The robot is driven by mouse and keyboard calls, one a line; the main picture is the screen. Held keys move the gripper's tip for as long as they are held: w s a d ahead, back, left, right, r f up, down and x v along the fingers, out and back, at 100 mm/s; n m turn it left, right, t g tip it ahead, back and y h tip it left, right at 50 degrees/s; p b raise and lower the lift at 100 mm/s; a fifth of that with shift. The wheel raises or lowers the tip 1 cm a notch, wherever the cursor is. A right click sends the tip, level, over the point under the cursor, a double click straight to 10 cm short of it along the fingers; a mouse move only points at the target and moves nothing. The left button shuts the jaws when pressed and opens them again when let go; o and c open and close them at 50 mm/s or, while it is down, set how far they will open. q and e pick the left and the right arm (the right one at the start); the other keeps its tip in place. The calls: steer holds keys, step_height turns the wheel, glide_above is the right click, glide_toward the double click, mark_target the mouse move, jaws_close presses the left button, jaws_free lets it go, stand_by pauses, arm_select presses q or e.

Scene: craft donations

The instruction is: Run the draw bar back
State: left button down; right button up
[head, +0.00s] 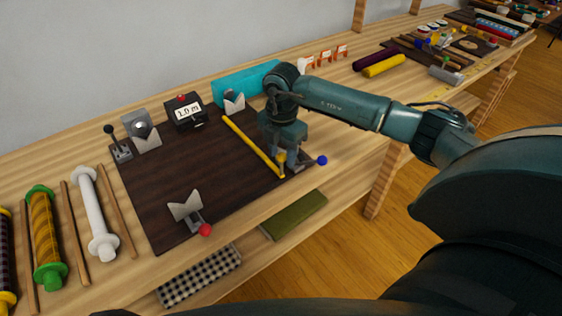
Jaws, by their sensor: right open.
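A yellow bar (248,142), which looks like the draw bar, lies slantwise on the dark brown board (165,185). It runs from the back middle of the board to near its front right edge. My right gripper (289,162) points down at the bar's near end. A small yellow knob (281,158) shows at its fingers, which are open. I cannot tell whether the fingers touch the knob or bar. The hand hides part of the board's right side. My left gripper is not in view.
A black counter (184,112) reading 1.0 m stands at the back. Grey V-shaped cradles (187,208) stand on the board, with a red ball knob (205,230) and a blue one (321,160) at the front edge. A lever (118,143) and fabric rolls (44,235) are at left.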

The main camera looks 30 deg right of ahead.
steer(key=shift+f, duration=2.1)
steer(key=shift+c, duration=0.2)
jaws_close()
